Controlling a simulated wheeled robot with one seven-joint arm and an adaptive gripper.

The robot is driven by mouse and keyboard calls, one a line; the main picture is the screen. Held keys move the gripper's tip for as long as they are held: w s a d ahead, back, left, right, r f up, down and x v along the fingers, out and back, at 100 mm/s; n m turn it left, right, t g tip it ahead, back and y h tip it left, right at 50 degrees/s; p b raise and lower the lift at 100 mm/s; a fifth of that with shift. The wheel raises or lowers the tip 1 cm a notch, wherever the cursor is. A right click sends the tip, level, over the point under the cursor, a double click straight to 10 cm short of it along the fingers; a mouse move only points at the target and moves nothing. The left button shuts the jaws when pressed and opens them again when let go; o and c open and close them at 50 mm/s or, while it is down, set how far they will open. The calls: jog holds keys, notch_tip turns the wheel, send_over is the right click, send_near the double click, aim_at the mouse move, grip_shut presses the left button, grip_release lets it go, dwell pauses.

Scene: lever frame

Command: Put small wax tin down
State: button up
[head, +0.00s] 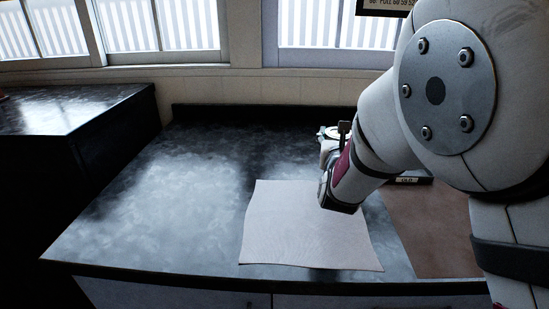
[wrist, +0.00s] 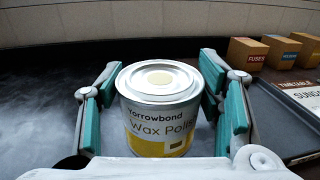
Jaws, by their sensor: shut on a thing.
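The small wax tin (wrist: 160,110) is white and yellow with a silver lid, and its label reads "Yorrowbond Wax". It stands upright between the green-padded fingers of my gripper (wrist: 161,82) in the wrist view, and the gripper is shut on it. The lower edge of the tin is hidden by my gripper's body, so I cannot tell whether it touches the counter. In the head view my arm reaches over the dark counter (head: 150,200), and my wrist hides most of the gripper and tin.
A pale mat (head: 300,230) lies on the counter, with a brown mat (head: 420,230) to its right. The counter left of the pale mat is clear. In the wrist view, small boxes (wrist: 246,55) and a dark tray with a timetable card (wrist: 300,88) are at right.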

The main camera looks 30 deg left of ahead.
jog(key=w+a, duration=0.1)
jog(key=a, duration=0.4)
jog(key=w+a+f, duration=0.1)
jog(key=w+a, duration=0.1)
jog(key=a, duration=0.3)
jog(key=w+a, duration=0.1)
jog(key=a, duration=0.4)
jog(key=shift+w+f, duration=0.25)
jog(key=shift+f, duration=1.65)
jog(key=shift+f, duration=0.15)
jog(key=o, duration=1.4)
